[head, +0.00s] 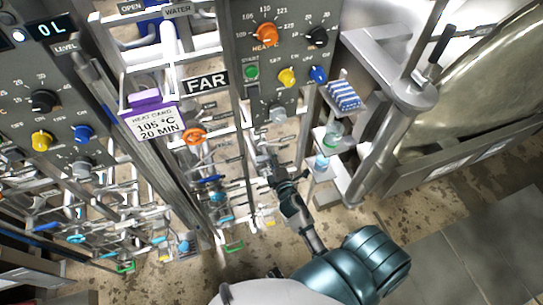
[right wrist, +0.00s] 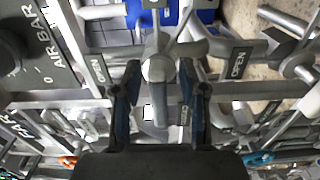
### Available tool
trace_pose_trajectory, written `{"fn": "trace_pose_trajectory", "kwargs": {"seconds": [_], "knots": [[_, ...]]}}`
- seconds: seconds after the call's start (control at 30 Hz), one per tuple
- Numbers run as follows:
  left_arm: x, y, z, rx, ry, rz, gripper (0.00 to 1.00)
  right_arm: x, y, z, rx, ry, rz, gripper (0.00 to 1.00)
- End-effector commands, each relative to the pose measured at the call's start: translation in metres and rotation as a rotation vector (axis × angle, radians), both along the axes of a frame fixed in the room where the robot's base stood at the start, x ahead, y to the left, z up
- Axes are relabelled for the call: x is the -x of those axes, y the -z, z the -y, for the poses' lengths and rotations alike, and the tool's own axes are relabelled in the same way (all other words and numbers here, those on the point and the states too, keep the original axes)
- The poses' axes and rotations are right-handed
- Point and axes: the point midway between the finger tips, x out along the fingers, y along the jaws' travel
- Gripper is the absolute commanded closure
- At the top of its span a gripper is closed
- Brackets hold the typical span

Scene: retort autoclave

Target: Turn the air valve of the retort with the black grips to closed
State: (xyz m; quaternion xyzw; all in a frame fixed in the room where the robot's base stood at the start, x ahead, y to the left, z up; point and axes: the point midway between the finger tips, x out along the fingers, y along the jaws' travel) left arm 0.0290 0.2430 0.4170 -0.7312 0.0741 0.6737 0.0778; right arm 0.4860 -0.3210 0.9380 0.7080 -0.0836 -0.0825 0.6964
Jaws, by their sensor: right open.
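My right gripper (head: 268,160) reaches up to the pipework under the right-hand control panel in the head view. In the right wrist view its two blue-padded fingers (right wrist: 159,66) are open. A pale grey valve with a straight lever (right wrist: 159,100) lies between them, apart from both pads as far as I can tell. OPEN plates flank it, and a smaller plate by the right finger is hard to read. Whether this is the air valve cannot be told. A lever with a black grip (head: 440,43) shows on the retort at the right. My left gripper is out of view.
A FAR sign (head: 207,82) and a heat card (head: 153,122) hang left of the right panel (head: 275,60). More piping with coloured handles fills the lower left. A shelf (head: 333,165) with small jars is close right of my gripper. An AIR BAR gauge (right wrist: 35,45) shows in the wrist view.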

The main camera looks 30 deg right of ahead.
Motion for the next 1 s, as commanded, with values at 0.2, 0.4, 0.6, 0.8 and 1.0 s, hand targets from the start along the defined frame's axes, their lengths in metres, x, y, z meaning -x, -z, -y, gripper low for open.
{"fn": "trace_pose_trajectory", "kwargs": {"seconds": [0.2, 0.4, 0.6, 0.8, 1.0], "knots": [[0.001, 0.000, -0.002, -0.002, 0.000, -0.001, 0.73, 0.015, 0.002, -0.004, -0.002, 0.000, -0.003, 0.58], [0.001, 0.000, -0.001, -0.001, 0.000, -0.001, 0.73, 0.058, 0.003, -0.013, -0.003, 0.003, -0.005, 0.58], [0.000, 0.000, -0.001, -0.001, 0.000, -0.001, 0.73, 0.096, 0.003, -0.023, -0.003, 0.002, -0.004, 0.58], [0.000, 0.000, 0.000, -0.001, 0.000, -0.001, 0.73, 0.113, 0.002, -0.027, 0.000, 0.000, -0.002, 0.58], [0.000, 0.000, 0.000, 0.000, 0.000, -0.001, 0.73, 0.115, 0.002, -0.028, 0.000, 0.000, -0.002, 0.58]]}}
